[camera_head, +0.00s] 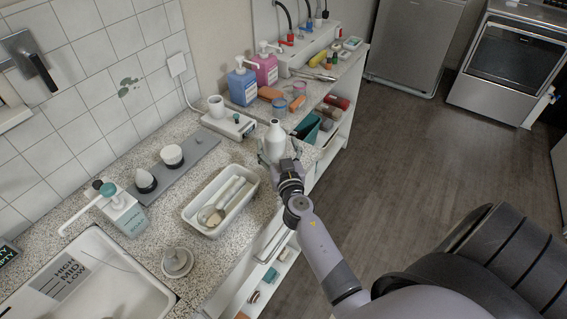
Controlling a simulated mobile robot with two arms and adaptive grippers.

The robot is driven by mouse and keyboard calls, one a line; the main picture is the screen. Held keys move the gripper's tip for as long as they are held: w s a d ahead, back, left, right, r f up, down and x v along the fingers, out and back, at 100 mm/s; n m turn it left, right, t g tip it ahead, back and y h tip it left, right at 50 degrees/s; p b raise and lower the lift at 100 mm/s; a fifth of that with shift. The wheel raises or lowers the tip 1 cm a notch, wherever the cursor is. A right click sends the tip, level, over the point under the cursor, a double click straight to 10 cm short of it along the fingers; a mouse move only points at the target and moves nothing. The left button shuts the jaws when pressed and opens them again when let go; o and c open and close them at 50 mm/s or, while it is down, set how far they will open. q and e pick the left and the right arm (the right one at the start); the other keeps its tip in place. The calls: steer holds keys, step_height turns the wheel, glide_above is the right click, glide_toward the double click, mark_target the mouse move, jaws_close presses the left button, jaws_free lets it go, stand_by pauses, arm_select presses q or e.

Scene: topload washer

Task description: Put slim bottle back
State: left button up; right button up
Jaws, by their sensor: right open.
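A white slim bottle (275,136) with a narrow neck stands upright near the counter's right edge. My right gripper (276,157) is at the bottle, with its fingers spread on the near side and around its lower part. It is open; I cannot tell whether a finger touches the bottle. The bottle's base is partly hidden by the gripper. My left gripper is not in view.
Left of the bottle are a white tray (188,212) with utensils and a small device (228,124). Behind stand blue (243,86) and pink (266,70) pump bottles. The sink (105,290) is front left. The floor at right is clear.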

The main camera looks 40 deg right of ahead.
steer(key=b+v, duration=0.2)
steer(key=v, duration=0.7)
steer(key=shift+s, duration=0.2)
steer(key=shift+s+a, duration=0.15)
steer(key=shift+s, duration=0.1)
